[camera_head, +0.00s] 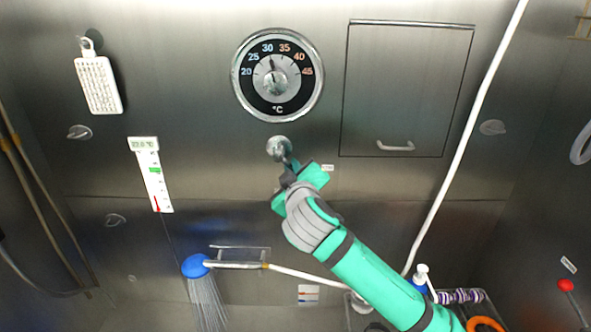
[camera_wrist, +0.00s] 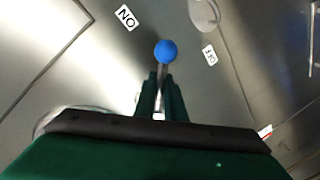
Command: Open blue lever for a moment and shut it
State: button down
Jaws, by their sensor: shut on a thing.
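The blue lever shows in the wrist view as a thin metal rod with a blue ball end (camera_wrist: 166,51). The ball sticks out past the fingertips, between an ON label (camera_wrist: 126,17) and an OFF label (camera_wrist: 209,55). My gripper (camera_wrist: 160,88) is shut on the rod just below the ball. In the head view my gripper (camera_head: 289,173) is at the wall just below a round metal valve mount (camera_head: 279,148); it hides the blue ball there. Water streams from the blue shower head (camera_head: 195,266) at lower left.
A round temperature dial (camera_head: 276,104) is above the valve mount. A closed cabinet door (camera_head: 408,92) with a handle is to the right. A white hose (camera_head: 455,165) runs down the wall. A thermometer strip (camera_head: 155,183) hangs at left. A red-knobbed lever (camera_head: 566,285) stands at far right.

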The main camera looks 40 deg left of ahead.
jog(key=shift+s+a, duration=0.1)
jog(key=c, duration=1.8)
grip_release()
jog(key=shift+c, duration=0.2)
jog(key=v, duration=1.1)
